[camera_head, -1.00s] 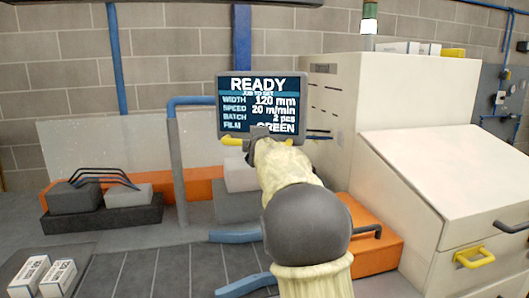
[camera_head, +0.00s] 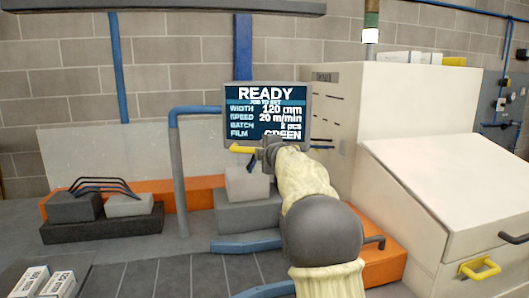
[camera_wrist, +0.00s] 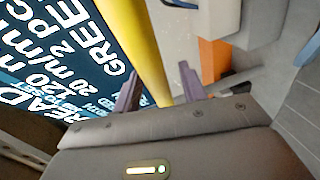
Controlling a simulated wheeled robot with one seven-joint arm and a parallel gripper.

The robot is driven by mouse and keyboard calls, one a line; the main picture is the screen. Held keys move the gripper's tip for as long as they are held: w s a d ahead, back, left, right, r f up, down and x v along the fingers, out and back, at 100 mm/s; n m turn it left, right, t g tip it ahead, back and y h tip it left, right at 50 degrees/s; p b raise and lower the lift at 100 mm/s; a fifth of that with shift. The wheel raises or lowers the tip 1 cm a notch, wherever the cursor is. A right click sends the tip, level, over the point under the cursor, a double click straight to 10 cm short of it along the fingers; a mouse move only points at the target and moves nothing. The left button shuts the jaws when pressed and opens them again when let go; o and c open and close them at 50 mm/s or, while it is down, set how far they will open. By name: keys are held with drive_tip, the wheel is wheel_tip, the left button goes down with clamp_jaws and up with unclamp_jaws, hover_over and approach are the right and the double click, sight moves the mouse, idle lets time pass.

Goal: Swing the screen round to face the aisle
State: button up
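The screen (camera_head: 265,93) shows "READY" and job lines in white on dark blue. It faces roughly toward my head camera, in front of the block wall and left of the cream machine. A yellow handle bar (camera_head: 243,149) runs along its lower edge. My gripper (camera_head: 270,142) is at this bar and hides its middle. In the wrist view, the yellow bar (camera_wrist: 147,50) passes between the two fingers of my gripper (camera_wrist: 160,76). The bar lies near the left finger, with a gap to the right finger, so the gripper looks open around it. The screen's mount is hidden.
A grey post with a blue pipe (camera_head: 178,160) stands left of the screen. The cream machine (camera_head: 430,110) is close on the right, with a yellow handle (camera_head: 478,268). Grey blocks (camera_head: 248,210) and an orange base (camera_head: 385,262) lie below. Two small boxes (camera_head: 60,284) sit at lower left.

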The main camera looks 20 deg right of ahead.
drive_tip(key=shift+s, duration=0.1)
drive_tip(key=s+r+b, duration=0.1)
drive_tip(key=s+r, duration=0.2)
drive_tip(key=s, duration=1.4)
drive_tip(key=shift+r, duration=0.15)
drive_tip(key=s+a+f+m+g+h+p, duration=0.1)
drive_tip(key=s+f+m+g+p, duration=0.3)
drive_tip(key=f, duration=0.3)
drive_tip(key=s+a+f+m+g+h+p, duration=0.1)
drive_tip(key=s+f+m+g+p, duration=0.15)
drive_tip(key=f+m, duration=0.45)
drive_tip(key=s+a+f+m+g+y+p, duration=0.1)
drive_tip(key=s+a+f+m+g+p, duration=0.1)
drive_tip(key=s+f, duration=0.4)
drive_tip(key=s+a+f+m+g+y+p, duration=0.1)
drive_tip(key=s+f, duration=0.5)
drive_tip(key=s, duration=0.7)
drive_tip(key=a+m+g+p, duration=0.1)
drive_tip(key=a+m+g, duration=0.1)
drive_tip(key=m+g, duration=0.1)
drive_tip(key=shift+s+a+f+g, duration=0.35)
drive_tip(key=shift+s+f, duration=0.05)
